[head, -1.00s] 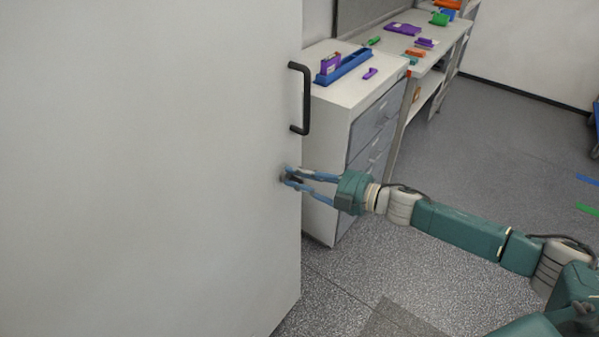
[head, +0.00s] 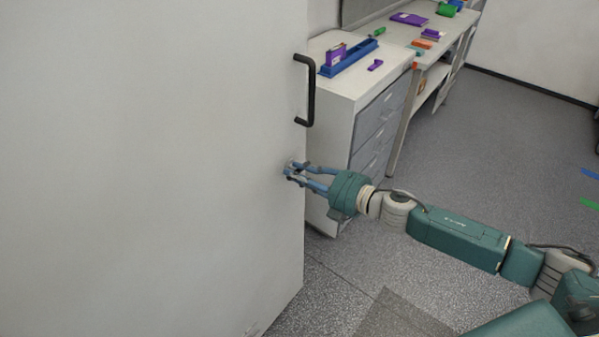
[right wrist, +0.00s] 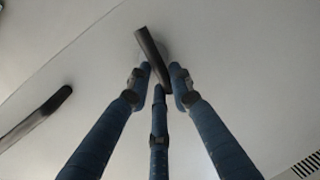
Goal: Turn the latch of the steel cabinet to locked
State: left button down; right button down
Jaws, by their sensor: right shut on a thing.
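The steel cabinet (head: 150,150) shows as a large pale door filling the left of the head view, with a black bar handle (head: 310,92) near its right edge. The latch (right wrist: 150,52) is a dark narrow bar in the right wrist view, tilted, its lower end between my fingers. My right gripper (head: 289,170) is at the door's edge below the handle, its blue fingers shut on the latch; it also shows in the right wrist view (right wrist: 161,82). In the head view the fingers mostly hide the latch. My left gripper is not in view.
A white drawer unit (head: 340,100) with a blue tray (head: 348,58) stands just right of the door. A workbench (head: 440,50) with coloured parts runs behind it. The grey floor (head: 500,130) to the right is open.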

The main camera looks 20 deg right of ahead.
jog(key=shift+s+a+f+n, duration=0.2)
jog(key=shift+s+f+n, duration=0.1)
jog(key=shift+f, duration=0.15)
jog(key=c, duration=1.6)
grip_release()
jog(key=shift+w+r, duration=0.15)
jog(key=shift+v, duration=6)
